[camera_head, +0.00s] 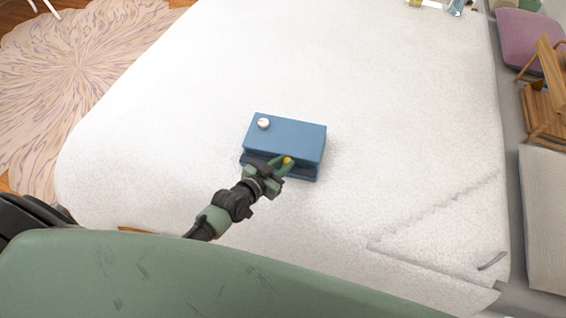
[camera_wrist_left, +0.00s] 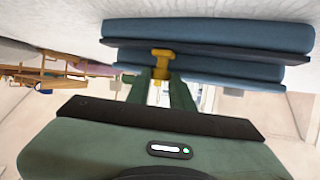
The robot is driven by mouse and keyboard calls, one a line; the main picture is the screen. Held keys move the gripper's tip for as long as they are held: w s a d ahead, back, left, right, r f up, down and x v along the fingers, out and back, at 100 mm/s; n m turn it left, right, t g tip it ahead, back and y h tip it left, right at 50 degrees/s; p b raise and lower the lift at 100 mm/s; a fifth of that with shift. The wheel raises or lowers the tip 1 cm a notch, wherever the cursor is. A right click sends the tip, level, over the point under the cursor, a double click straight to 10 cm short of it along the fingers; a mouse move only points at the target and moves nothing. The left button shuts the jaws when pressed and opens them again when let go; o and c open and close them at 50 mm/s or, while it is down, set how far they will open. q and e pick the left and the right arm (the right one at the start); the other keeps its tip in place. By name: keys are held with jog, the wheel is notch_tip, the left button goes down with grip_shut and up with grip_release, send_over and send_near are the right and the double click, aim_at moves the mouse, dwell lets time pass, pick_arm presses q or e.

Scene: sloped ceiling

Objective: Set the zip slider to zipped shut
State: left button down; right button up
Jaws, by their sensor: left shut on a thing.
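A blue box (camera_head: 290,132) rests on the white surface in the middle of the head view, and it fills the top of the wrist view (camera_wrist_left: 225,35). A dark strip (camera_wrist_left: 215,52) runs along its near side. A small yellow zip slider (camera_head: 288,160) sits on this strip, a little right of its middle in the head view. My left gripper (camera_head: 281,164) is shut on the slider, whose yellow T-shaped piece (camera_wrist_left: 161,62) shows between the green fingertips. My right gripper is not in view.
A round white knob (camera_head: 264,123) sits on the box top at its left. The large white surface (camera_head: 400,110) around the box is mostly clear. A wooden chair (camera_head: 545,95) and a pink cushion (camera_head: 525,38) stand beyond its right edge.

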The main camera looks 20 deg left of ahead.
pick_arm(q)
jog(key=shift+d, duration=0.1)
dwell(0.8)
jog(key=d, duration=0.2)
jog(key=d+p, duration=0.1)
jog(key=d, duration=0.5)
jog(key=shift+w+p, duration=0.25)
jog(key=shift+p, duration=0.15)
jog(key=c, duration=1.3)
grip_release()
jog(key=shift+o, duration=0.2)
jog(key=shift+s+a, duration=0.1)
jog(key=v, duration=0.7)
jog(key=shift+s+r, duration=0.2)
jog(key=shift+s, duration=0.1)
